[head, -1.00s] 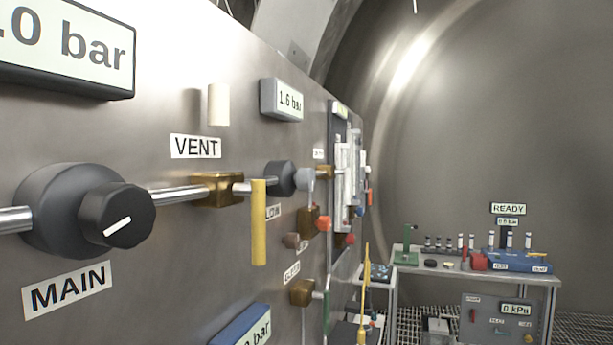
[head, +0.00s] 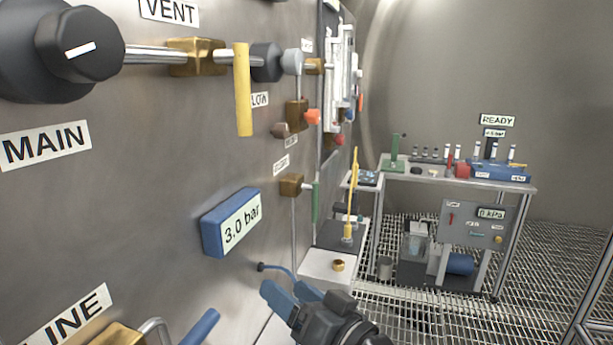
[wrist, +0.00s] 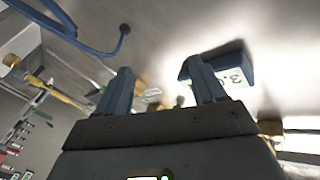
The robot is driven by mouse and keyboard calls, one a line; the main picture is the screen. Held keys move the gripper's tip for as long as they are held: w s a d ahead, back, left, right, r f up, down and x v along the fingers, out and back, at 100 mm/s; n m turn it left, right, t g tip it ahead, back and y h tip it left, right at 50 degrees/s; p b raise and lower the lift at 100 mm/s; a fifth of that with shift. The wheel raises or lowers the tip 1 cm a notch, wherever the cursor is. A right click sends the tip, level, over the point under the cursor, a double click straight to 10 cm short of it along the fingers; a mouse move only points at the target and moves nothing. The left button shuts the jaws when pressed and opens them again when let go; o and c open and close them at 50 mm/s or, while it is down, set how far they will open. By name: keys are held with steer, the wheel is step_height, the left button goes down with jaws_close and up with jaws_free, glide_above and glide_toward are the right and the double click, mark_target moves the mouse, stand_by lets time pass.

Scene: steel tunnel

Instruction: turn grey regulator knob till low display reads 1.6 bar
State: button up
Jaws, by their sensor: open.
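The low display is out of the head view now. My gripper (head: 291,289) is low in the head view, well below the knob, near the panel's lower part. Its blue fingers are apart and empty. In the wrist view the open fingers (wrist: 162,88) point toward the panel, with the blue-framed 3.0 bar display (wrist: 232,72) close behind the right finger.
A large black MAIN knob (head: 80,45) and a yellow lever (head: 243,90) stick out left of the grey knob. A blue 3.0 bar display (head: 232,222) juts from the panel above my gripper. A bench (head: 455,180) with instruments stands at the back right. Grating floor lies open at right.

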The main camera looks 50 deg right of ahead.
steer(key=w+d+r+t+y, duration=0.1)
steer(key=w+d+r+t, duration=0.1)
steer(key=w+d+r, duration=0.4)
steer(key=n+g+y+b, duration=0.3)
steer(key=n+y, duration=0.5)
steer(key=n, duration=0.5)
glide_toward(300, 62)
steer(key=w, duration=0.1)
steer(key=shift+p+x, duration=0.5)
steer(key=shift+x, duration=3.5)
steer(key=shift+a+r, duration=0.1)
steer(key=shift+a, duration=0.05)
steer(key=shift+c, duration=0.4)
steer(key=c, duration=1)
steer(key=shift+b, duration=0.45)
